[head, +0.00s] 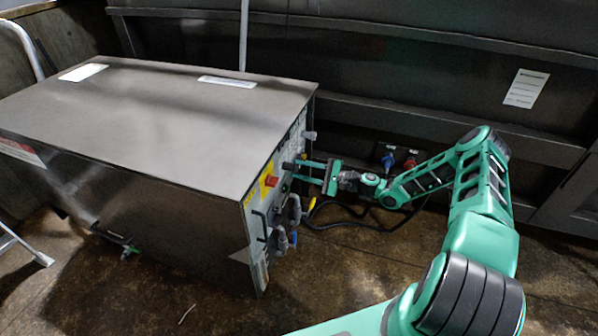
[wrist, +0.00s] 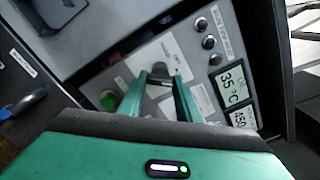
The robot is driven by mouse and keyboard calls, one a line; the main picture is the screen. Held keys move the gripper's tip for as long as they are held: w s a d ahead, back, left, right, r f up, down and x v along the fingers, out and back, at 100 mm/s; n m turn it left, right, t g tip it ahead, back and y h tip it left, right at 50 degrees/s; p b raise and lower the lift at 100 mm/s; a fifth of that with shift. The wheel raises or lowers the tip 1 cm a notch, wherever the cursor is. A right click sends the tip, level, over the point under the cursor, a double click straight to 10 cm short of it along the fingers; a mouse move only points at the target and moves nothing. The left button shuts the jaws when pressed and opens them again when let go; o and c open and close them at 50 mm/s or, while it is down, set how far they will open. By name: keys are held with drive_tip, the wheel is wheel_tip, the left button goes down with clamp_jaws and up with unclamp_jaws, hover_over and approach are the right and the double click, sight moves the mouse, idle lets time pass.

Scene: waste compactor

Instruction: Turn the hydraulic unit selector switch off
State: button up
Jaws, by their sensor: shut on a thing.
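The hydraulic unit (head: 150,115) is a large dark metal box, with a control panel (head: 262,215) on its right end face. My gripper (head: 291,171) reaches this panel from the right, fingers pointing at its face. In the wrist view, my gripper (wrist: 160,75) has its two green fingertips closed on a small dark selector switch (wrist: 159,73) on the grey panel. The fingertips partly hide the switch, and I cannot tell its exact angle. A green round button (wrist: 109,100) is left of the fingers.
A red stop button on yellow (head: 270,181) and grey plugs (head: 293,208) stick out of the panel. In the wrist view, a display reading 35 °C (wrist: 233,82) and several dark round buttons (wrist: 208,43) are to the right. Dark cables (head: 350,222) lie on the floor.

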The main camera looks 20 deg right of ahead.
drive_tip(key=shift+s+f+n, duration=0.1)
drive_tip(key=shift+n, duration=3.7)
drive_tip(key=shift+d, duration=0.1)
drive_tip(key=o, duration=0.9)
drive_tip(key=shift+o, duration=0.7)
drive_tip(key=v, duration=1)
drive_tip(key=shift+s+d, duration=0.15)
drive_tip(key=shift+d, duration=0.15)
